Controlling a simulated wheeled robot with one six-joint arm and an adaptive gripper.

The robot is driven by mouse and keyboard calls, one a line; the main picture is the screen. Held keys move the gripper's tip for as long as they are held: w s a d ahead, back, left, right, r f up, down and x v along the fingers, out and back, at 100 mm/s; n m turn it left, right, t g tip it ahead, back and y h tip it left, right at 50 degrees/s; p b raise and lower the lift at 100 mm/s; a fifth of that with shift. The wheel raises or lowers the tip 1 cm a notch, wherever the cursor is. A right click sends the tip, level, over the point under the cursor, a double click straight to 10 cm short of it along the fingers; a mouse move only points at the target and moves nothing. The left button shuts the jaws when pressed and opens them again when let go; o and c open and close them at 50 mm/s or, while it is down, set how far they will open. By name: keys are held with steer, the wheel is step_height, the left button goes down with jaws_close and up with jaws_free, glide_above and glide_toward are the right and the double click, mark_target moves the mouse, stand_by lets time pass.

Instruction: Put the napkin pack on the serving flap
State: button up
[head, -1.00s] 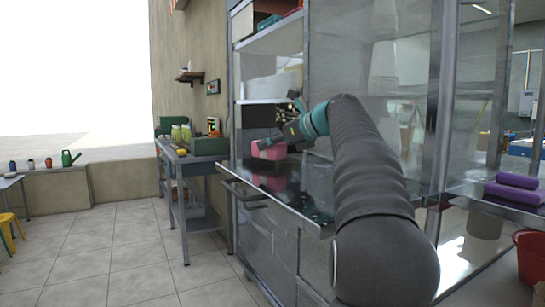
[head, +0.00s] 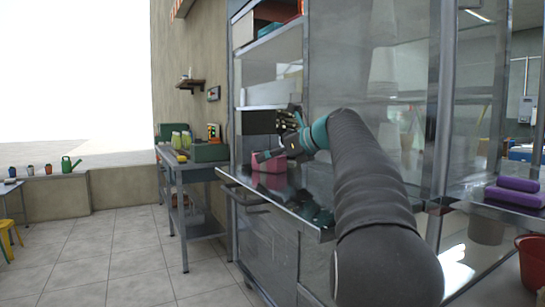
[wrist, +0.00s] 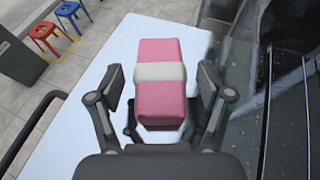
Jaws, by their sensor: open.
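The napkin pack (head: 268,162) is a pink block with a pale band around its middle. It rests on the shiny metal serving flap (head: 305,204), near the flap's far end, with its reflection just below it. In the wrist view the pack (wrist: 160,102) lies between the two fingers of my gripper (wrist: 160,88). The fingers are open, with a visible gap on each side of the pack. In the head view my gripper (head: 274,154) is at the pack, and its fingers are partly hidden.
A rail runs along the flap's outer edge. Beyond it stands a side table (head: 182,168) with bottles and a green box (head: 210,152). Purple folded cloths (head: 515,192) and a red bucket (head: 532,262) are at the right. Tiled floor lies open at the left.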

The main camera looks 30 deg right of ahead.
steer(key=p+v, duration=0.1)
steer(key=v, duration=1)
steer(key=shift+s+d+r, duration=0.1)
steer(key=shift+r, duration=0.1)
steer(key=shift+s+d+r, duration=0.1)
steer(key=shift+s, duration=0.25)
